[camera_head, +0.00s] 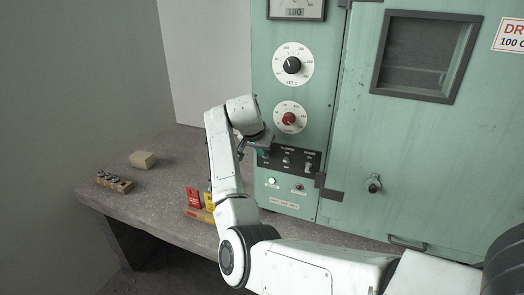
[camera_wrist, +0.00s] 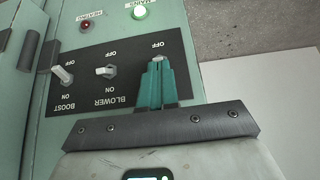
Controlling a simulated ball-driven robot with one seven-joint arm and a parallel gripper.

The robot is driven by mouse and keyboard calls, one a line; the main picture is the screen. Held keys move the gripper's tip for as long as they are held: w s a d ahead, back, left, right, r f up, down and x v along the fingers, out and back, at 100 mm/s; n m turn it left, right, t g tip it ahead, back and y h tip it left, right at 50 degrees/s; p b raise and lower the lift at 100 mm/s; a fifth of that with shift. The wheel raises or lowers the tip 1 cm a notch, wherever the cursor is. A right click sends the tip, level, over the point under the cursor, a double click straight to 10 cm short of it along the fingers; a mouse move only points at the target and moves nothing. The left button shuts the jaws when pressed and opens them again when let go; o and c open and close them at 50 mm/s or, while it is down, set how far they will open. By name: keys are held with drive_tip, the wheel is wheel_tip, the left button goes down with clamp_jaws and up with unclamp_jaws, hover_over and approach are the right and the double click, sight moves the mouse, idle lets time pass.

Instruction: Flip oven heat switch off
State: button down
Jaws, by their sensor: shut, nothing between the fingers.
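The black switch panel (camera_head: 292,159) sits low on the green oven front. It also fills the left of the wrist view (camera_wrist: 92,55), turned upside down, with BOOST (camera_wrist: 63,74) and BLOWER (camera_wrist: 106,71) switches. A third switch (camera_wrist: 157,58) shows only its pale tip beyond my fingertips, close to an OFF mark; its label and base are hidden, so its position is unclear. My gripper (camera_wrist: 157,66) has its teal fingers together and empty, right at this switch; contact cannot be told. In the head view my gripper (camera_head: 263,153) covers the panel's left end.
A green lamp (camera_head: 271,181) and a red lamp (camera_head: 299,187) are below the panel. Red and yellow cards (camera_head: 194,198) stand on the concrete bench (camera_head: 150,205) near my arm. A beige block (camera_head: 143,159) and a wooden holder (camera_head: 114,181) lie left. The oven door (camera_head: 425,140) is shut.

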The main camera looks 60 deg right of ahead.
drive_tip(key=shift+a+f+h+b, duration=0.25)
drive_tip(key=shift+f+h+b, duration=0.15)
drive_tip(key=shift+h+b, duration=0.25)
drive_tip(key=shift+a+f+h+b, duration=0.2)
drive_tip(key=shift+h+b, duration=0.4)
drive_tip(key=shift+h, duration=0.05)
drive_tip(key=shift+a+f+h+b, duration=0.1)
drive_tip(key=shift+h+b, duration=0.3)
drive_tip(key=shift+b, duration=0.1)
idle(0.4)
idle(0.5)
drive_tip(key=shift+r+p, duration=0.7)
drive_tip(key=shift+r, duration=0.15)
